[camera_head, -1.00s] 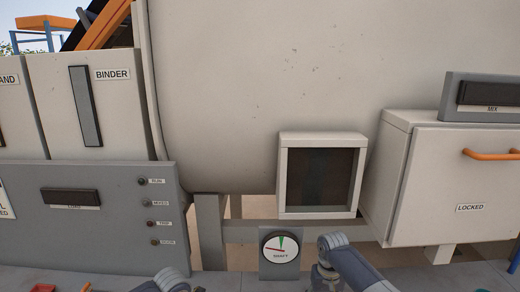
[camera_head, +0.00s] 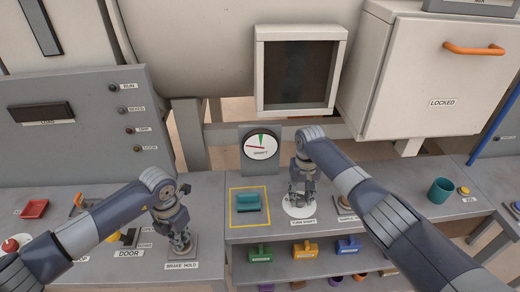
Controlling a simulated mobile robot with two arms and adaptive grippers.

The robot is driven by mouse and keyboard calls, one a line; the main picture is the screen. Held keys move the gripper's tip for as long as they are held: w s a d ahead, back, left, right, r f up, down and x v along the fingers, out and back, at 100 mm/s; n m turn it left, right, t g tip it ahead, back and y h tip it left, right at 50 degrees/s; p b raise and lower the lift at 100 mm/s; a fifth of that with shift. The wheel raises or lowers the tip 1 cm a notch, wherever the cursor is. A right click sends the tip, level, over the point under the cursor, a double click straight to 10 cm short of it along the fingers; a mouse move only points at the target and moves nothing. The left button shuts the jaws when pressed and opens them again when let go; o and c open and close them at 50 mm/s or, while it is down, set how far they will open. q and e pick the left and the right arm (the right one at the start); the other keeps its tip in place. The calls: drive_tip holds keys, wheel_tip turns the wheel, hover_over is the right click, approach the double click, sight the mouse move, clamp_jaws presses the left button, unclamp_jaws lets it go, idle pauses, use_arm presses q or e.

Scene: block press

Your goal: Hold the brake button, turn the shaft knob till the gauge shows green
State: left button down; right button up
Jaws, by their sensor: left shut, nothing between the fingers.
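The shaft gauge (camera_head: 261,145) stands upright at the back of the bench. Its red needle points left, outside the green sector at the top. My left gripper (camera_head: 183,248) is shut and points down at the brake plate labelled BRAKE HOLD (camera_head: 182,266). The brake button is hidden under it, so I cannot tell whether it is pressed. My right gripper (camera_head: 298,203) points down over the round white shaft dial (camera_head: 300,211). The knob is hidden by the fingers, and I cannot tell whether they grip it.
A teal block (camera_head: 248,202) lies inside a yellow square outline between my arms. A red tray (camera_head: 35,209) is at the left and a teal cup (camera_head: 441,190) at the right. A shelf below holds coloured labelled blocks. The LOCKED cabinet (camera_head: 425,85) is at the back right.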

drive_tip(key=m, duration=0.7)
drive_tip(key=o, duration=1)
drive_tip(key=n, duration=0.7)
